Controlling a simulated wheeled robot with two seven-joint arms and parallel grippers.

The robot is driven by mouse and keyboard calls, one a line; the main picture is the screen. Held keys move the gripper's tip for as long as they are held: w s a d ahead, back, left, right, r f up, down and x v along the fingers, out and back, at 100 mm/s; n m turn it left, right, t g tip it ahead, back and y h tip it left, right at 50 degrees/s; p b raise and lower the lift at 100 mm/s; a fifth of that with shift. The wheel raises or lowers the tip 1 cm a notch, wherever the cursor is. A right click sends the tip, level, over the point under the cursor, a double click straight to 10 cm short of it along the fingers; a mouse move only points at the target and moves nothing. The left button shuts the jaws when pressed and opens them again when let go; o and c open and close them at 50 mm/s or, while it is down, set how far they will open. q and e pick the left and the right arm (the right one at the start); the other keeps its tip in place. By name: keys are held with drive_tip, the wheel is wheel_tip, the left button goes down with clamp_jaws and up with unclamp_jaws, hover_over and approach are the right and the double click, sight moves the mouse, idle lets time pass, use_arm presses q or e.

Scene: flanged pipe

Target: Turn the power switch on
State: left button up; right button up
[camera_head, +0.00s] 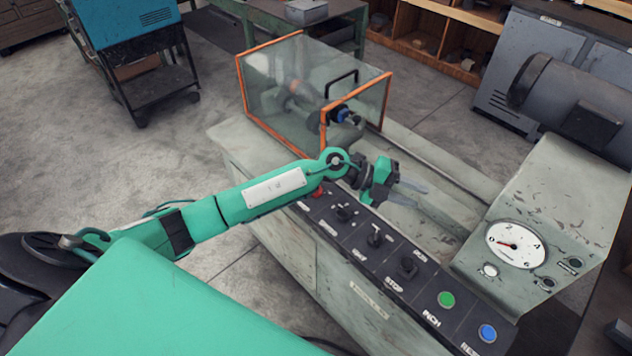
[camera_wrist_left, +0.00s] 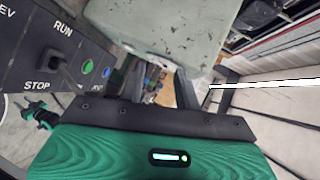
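The black control panel (camera_head: 392,250) runs along the front of the grey machine. It carries several black switches, including ones near the red button (camera_head: 318,192), at the middle (camera_head: 375,237) and nearer the green button (camera_head: 446,299). I cannot read which one is labelled power. My left gripper (camera_head: 412,193) is above the machine bed, behind the panel, open and empty, touching no switch. In the left wrist view its two fingers (camera_wrist_left: 158,88) are apart, and the panel (camera_wrist_left: 55,50) with RUN and STOP labels lies to the left. A green and black part, seemingly my right gripper (camera_wrist_left: 40,114), shows small there.
A clear guard box with orange edges (camera_head: 300,95) stands at the far end of the bed. The gauge housing (camera_head: 548,220) rises at the right. A blue button (camera_head: 487,333) sits at the panel's near end. Open floor lies to the left.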

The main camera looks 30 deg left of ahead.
use_arm(q)
drive_tip(key=w+a+f+g+y, duration=0.1)
drive_tip(key=w+a+g+y, duration=0.15)
drive_tip(key=a+y, duration=0.75)
drive_tip(key=w+a+f+g+y, duration=0.1)
drive_tip(key=w+a+f+y, duration=0.2)
drive_tip(key=a, duration=1.4)
drive_tip(key=shift+y, duration=0.6)
wheel_tip(320, 180, down, 11)
drive_tip(key=p, duration=0.4)
drive_tip(key=shift+s+d+r, duration=0.1)
drive_tip(key=shift+f, duration=0.6)
clamp_jaws()
